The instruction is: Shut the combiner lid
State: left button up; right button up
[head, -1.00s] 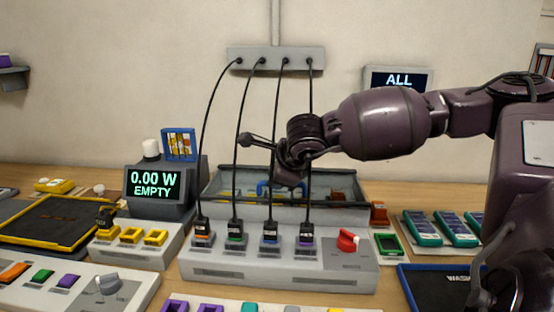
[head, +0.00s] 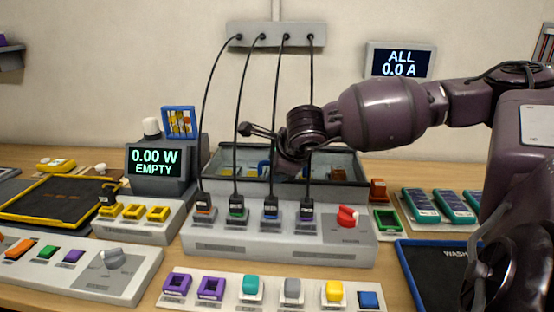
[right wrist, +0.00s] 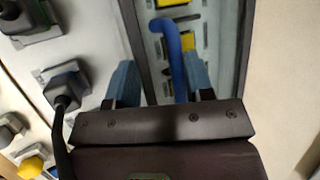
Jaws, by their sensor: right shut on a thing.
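The combiner is a grey box with a dark-rimmed, see-through lid (head: 338,154) at the back of the table. I cannot tell the lid's exact angle. In the right wrist view its dark frame (right wrist: 131,45) surrounds a curved blue handle (right wrist: 176,62), with yellow and grey parts showing beyond. My right gripper (head: 287,168) is over the box from the right, its fingertips hidden by its own wrist in the head view. In the right wrist view its blue-padded fingers (right wrist: 160,88) stand either side of the handle, shut on it. My left gripper is not in view.
Several black cables (head: 275,110) hang from a wall block (head: 276,35) to plugs on the grey panel in front of the box, close to my gripper. A red knob (head: 347,215) is on that panel.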

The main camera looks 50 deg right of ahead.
jog(key=shift+s+a+f, duration=0.15)
jog(key=shift+s+f, duration=0.2)
jog(key=shift+f, duration=0.1)
jog(key=v, duration=0.1)
jog(key=p+v, duration=0.2)
jog(key=v, duration=0.1)
jog(key=shift+w+r, duration=0.3)
jog(key=shift+c, duration=0.3)
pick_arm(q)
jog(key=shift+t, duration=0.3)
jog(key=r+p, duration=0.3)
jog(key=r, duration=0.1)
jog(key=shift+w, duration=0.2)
pick_arm(e)
jog(key=d+v, duration=0.1)
jog(key=v, duration=0.5)
jog(key=shift+s+a+r, duration=0.25)
jog(key=shift+a+r, duration=0.15)
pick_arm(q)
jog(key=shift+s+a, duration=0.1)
